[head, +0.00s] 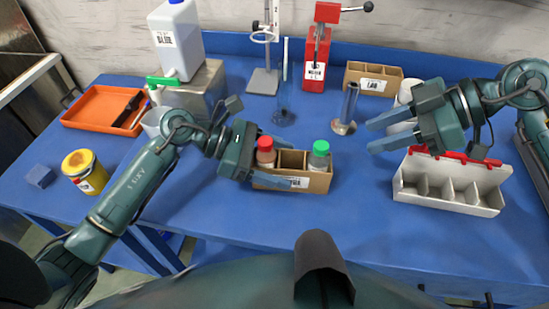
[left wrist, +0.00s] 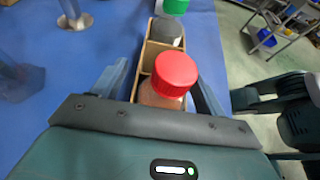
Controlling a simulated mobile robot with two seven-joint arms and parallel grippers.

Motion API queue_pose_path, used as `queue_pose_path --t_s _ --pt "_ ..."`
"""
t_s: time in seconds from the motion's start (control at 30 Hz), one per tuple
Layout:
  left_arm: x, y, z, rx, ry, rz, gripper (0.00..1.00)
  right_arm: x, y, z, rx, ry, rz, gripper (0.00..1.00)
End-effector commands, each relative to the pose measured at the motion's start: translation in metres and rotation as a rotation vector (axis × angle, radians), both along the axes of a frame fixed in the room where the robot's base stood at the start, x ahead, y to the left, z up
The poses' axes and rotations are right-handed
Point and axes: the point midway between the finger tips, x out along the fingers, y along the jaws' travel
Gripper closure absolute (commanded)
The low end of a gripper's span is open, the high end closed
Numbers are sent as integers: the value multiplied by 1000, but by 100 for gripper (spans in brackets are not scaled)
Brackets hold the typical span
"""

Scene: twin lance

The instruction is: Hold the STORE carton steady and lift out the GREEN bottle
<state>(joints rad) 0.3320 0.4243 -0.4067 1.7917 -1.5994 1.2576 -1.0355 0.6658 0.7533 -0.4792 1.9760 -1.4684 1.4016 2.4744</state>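The small cardboard carton (head: 318,186) stands on the blue table, its front label too small to read. The green-capped bottle (head: 319,155) stands upright in its right end; its cap (left wrist: 175,5) tops the left wrist view. A red-capped bottle (head: 265,152) stands in the left end and shows large in the left wrist view (left wrist: 174,78). My left gripper (head: 288,164) is open around the carton's left part, one finger along each long side, with a slight gap visible in the left wrist view (left wrist: 160,88). My right gripper (head: 376,135) is open and empty, right of the green-capped bottle.
A white divided rack (head: 450,197) with a red strip stands below my right gripper. A metal cylinder (head: 347,108), a glass cylinder (head: 284,100) and another carton (head: 372,80) stand behind. An orange tray (head: 85,108) and yellow jar (head: 84,172) are left. Table in front is clear.

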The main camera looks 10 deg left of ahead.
Motion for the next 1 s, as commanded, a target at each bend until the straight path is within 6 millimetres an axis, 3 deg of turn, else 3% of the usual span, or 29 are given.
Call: queue_pose_path --t_s 0.57,1.0 --pt "0 0 0 0 0 0 75 0 0 0 0 0 0 64" --pt "0 1 0 1 0 0 75 0 0 0 0 0 0 64"
